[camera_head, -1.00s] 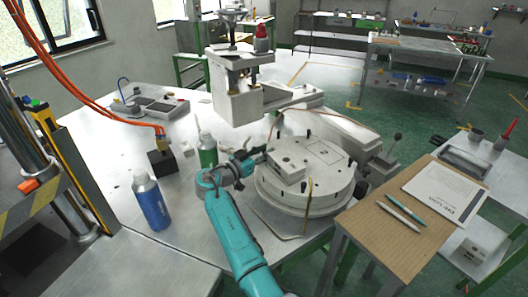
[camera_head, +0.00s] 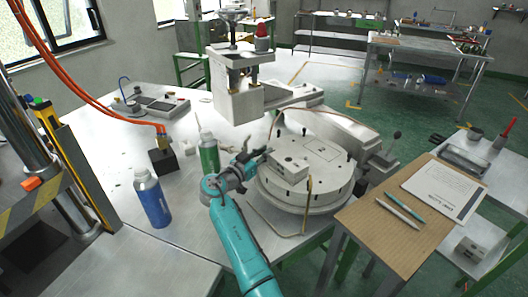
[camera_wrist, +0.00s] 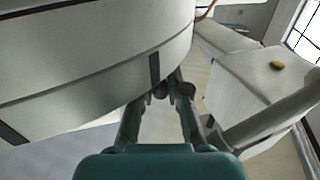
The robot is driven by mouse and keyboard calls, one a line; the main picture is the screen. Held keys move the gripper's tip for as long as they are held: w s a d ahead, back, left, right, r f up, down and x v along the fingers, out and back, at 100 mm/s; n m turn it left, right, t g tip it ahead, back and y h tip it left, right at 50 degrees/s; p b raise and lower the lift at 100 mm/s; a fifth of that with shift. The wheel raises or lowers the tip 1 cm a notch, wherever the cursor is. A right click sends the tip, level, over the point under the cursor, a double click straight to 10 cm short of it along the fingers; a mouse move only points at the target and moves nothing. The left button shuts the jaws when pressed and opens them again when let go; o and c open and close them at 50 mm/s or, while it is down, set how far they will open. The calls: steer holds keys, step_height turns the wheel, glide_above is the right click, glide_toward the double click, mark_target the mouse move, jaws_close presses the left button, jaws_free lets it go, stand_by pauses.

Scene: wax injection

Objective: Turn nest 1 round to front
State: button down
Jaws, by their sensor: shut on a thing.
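The round pale turntable (camera_head: 304,198) stands on the metal table and carries a pale block-shaped nest (camera_head: 289,168) on its left front part. I cannot read a number on it. My gripper (camera_head: 262,154) reaches the turntable's left edge, behind and left of the block. In the wrist view the fingers of my gripper (camera_wrist: 167,90) come close together under the turntable's pale rim (camera_wrist: 95,70), beside a dark vertical strip. They seem shut on a dark peg there, mostly hidden by the fingertips.
A green bottle (camera_head: 208,152) stands close behind my wrist, and a blue bottle (camera_head: 152,203) stands further left. A pale press (camera_head: 238,98) is behind the turntable. A brown-topped side table (camera_head: 375,240) with pens and a sheet is at the right front.

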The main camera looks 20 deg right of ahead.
mark_target(291, 178)
steer(key=shift+s+a+f+n+t+y, duration=0.1)
steer(key=shift+s+a+n+t+y, duration=0.1)
steer(key=shift+s+n+t+y, duration=0.75)
steer(key=shift+s+a+n+t+y, duration=0.2)
steer(key=shift+s+n+t+y, duration=0.55)
steer(key=shift+s+t+y, duration=0.3)
steer(key=shift+s+d+n+t+y, duration=0.15)
steer(key=shift+s+n+t+y, duration=0.75)
steer(key=shift+s+n+y, duration=0.7)
steer(key=shift+s, duration=0.45)
steer(key=shift+s+d, duration=0.25)
steer(key=shift+s, duration=0.4)
steer(key=shift+s+d, duration=0.3)
steer(key=shift+s, duration=0.3)
steer(key=shift+s+d, duration=0.25)
steer(key=shift+s, duration=0.4)
steer(key=shift+s+d, duration=1.3)
steer(key=shift+s, duration=0.3)
steer(key=shift+d, duration=0.1)
steer(key=c, duration=1.4)
jaws_free()
steer(key=shift+s, duration=0.15)
